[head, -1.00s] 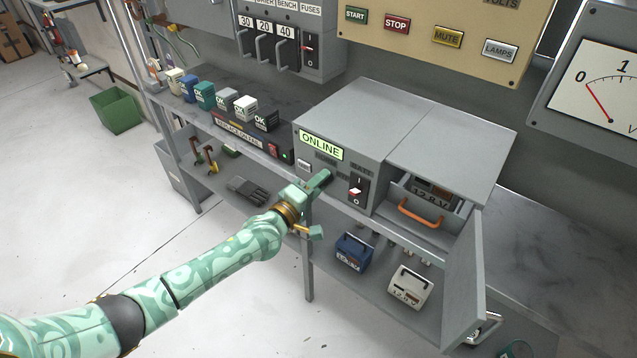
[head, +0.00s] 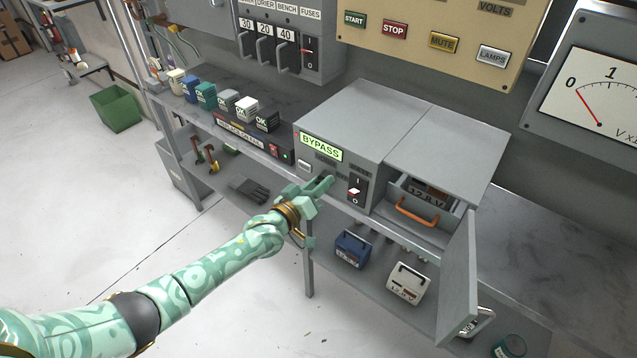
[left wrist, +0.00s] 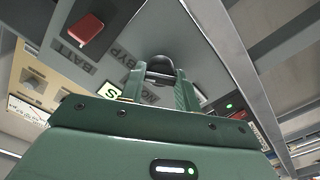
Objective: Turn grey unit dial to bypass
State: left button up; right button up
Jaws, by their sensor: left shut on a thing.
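The grey unit (head: 350,125) stands on the bench, its lit green display (head: 320,146) reading BYPASS. My left gripper (head: 322,186) is at the unit's front, below the display. In the left wrist view its two fingers (left wrist: 160,85) are shut on the dark dial (left wrist: 160,70). The labels around the dial are partly covered by the fingers; BATT and BYP can be read. In the head view the gripper hides the dial. A rocker switch (head: 355,190) marked I and 0 sits right of the gripper. My right gripper is not in view.
The unit's right bay is open, with a battery and orange handle (head: 416,216) inside and its door (head: 460,275) swung outward. Blue (head: 351,249) and white (head: 406,284) batteries stand on the lower shelf.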

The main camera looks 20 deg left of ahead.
pick_arm(q)
jog(key=shift+f+m, duration=0.15)
jog(key=shift+m, duration=0.25)
jog(key=o, duration=1)
jog(key=shift+c, duration=0.2)
jog(key=shift+s, duration=0.1)
jog(key=p+v, duration=0.4)
jog(key=v, duration=1.2)
jog(key=shift+s, duration=0.1)
